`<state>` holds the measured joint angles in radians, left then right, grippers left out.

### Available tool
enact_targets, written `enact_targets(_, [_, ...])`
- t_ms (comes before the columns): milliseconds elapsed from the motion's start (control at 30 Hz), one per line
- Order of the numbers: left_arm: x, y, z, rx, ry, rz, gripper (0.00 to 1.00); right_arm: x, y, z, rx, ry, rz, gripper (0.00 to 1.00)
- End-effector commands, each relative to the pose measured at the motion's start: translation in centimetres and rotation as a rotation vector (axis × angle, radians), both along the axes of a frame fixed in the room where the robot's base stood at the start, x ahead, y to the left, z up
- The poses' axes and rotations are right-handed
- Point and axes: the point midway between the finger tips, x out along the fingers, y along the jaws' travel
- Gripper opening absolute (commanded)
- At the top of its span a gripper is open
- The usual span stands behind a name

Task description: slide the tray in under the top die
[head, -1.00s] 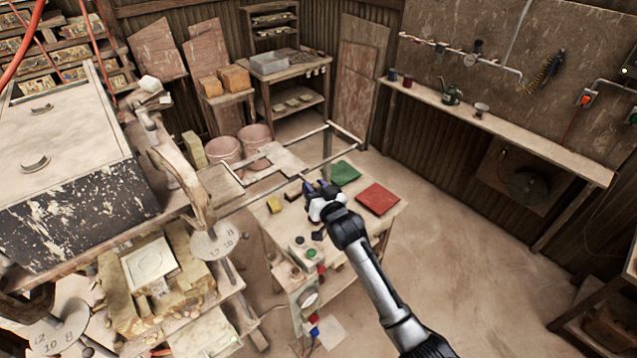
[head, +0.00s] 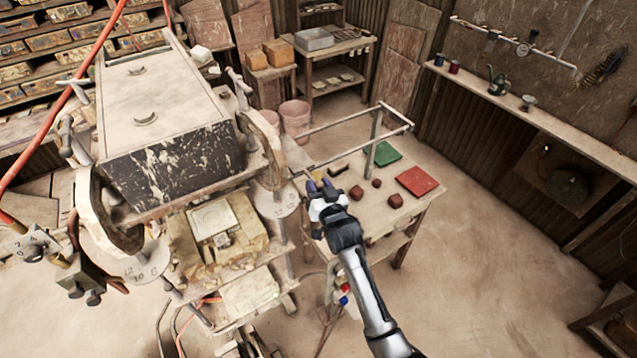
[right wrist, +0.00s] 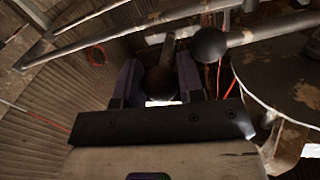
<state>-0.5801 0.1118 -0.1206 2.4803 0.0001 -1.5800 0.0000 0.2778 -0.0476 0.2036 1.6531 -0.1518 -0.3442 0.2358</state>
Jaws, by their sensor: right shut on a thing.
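The press stands at the left, with a pale housing (head: 150,95) and a dark scuffed front face (head: 175,160). I cannot make out the underside of the top die. Below is a yellowish block with a pale square mould (head: 213,218) on it. The tray (head: 296,156) appears as a flat pale plate on the rails, just right of the press's curved side arm, which hides part of it. My right gripper (head: 321,185) is beside the tray's right end. In the right wrist view its fingers close on a dark round knob (right wrist: 160,82). My left gripper is out of view.
The metal rail frame (head: 376,140) extends right over a table holding a green tile (head: 386,153), a red tile (head: 417,181) and dark red lumps (head: 396,200). A dial plate (head: 277,203) hangs by the press's right side.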

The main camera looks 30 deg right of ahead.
Motion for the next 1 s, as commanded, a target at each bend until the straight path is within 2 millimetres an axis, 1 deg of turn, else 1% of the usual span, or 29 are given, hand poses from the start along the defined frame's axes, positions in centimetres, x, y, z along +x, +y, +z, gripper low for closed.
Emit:
enact_targets(367, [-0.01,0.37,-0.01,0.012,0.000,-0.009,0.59,-0.03,0.03,-0.03,-0.001,0.000,-0.001,0.00])
enact_targets(400, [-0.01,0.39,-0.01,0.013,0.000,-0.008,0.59,-0.02,0.03,-0.03,-0.001,0.000,-0.001,0.38])
enact_targets(633, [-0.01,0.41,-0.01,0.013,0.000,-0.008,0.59,-0.03,0.01,-0.02,-0.001,0.001,-0.002,0.60])
enact_targets(867, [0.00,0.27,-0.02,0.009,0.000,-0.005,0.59,-0.07,0.00,-0.03,-0.001,0.001,-0.002,0.60])
enact_targets(1000, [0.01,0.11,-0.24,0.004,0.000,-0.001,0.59,-0.79,0.20,-0.19,0.000,0.001,-0.002,0.60])
